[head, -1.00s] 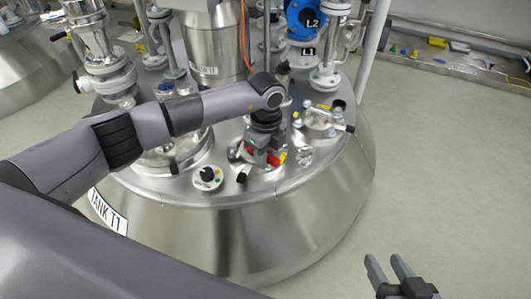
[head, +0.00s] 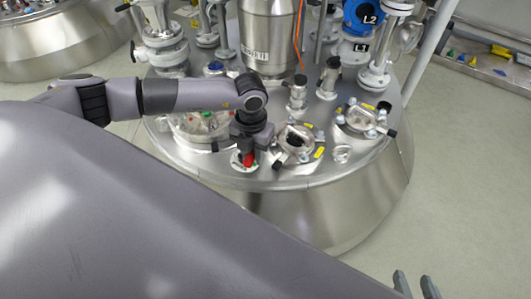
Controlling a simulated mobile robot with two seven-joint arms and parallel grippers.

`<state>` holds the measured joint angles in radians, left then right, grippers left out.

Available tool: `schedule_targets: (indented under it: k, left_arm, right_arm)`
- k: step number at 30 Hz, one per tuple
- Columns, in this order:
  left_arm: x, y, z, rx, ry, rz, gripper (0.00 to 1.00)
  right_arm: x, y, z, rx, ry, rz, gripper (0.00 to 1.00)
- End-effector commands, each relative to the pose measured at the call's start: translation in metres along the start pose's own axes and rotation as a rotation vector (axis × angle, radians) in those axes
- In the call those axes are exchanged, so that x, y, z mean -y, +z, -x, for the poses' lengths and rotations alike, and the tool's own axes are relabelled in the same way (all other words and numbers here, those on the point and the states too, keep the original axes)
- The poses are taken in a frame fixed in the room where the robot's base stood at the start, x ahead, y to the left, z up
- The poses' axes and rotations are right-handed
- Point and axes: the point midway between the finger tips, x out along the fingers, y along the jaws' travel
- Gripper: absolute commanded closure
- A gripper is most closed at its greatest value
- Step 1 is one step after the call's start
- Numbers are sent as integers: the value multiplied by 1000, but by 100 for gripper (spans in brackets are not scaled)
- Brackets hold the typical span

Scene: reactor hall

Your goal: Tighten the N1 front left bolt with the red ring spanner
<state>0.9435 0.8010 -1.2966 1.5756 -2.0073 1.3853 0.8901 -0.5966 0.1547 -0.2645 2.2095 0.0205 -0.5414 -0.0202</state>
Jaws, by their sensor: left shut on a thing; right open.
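My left gripper (head: 248,150) points down over the front of the tank lid and is shut on the red ring spanner (head: 249,160). Only a short red part of the spanner shows; its ring end is hidden. A round flanged cover (head: 294,143) with dark clamps and yellow tags is just right of the gripper, apart from it. Another flanged cover (head: 362,118) is further right. I cannot read which is N1 or pick out its front left bolt. My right gripper (head: 416,287) is open and empty at the bottom right edge, partly cut off.
A white round fitting (head: 237,161) lies under my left gripper, partly hidden.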

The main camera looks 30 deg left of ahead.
Motion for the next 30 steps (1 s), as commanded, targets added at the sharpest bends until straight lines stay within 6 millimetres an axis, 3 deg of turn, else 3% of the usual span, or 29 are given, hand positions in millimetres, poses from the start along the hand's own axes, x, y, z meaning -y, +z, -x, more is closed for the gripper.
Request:
schedule_targets:
  k: [6,17,21,22,24,30]
  left_arm:
    - [-10,0,0,1,-2,-84,100]
    - [-11,0,0,1,-2,-97,100]
    - [5,-2,4,-8,-8,6,100]
    - [3,-1,15,-5,-6,12,100]
    - [2,-1,30,-5,-5,9,100]
    - [33,2,22,-9,-8,229,100]
  right_arm:
    - [0,0,0,-2,-1,2,55]
    - [2,-4,1,-10,-5,2,55]
    - [2,-11,5,-9,-4,-2,55]
    - [0,-16,8,-3,0,-6,55]
    - [-11,3,10,49,27,-24,55]
    - [-16,11,10,63,38,-35,55]
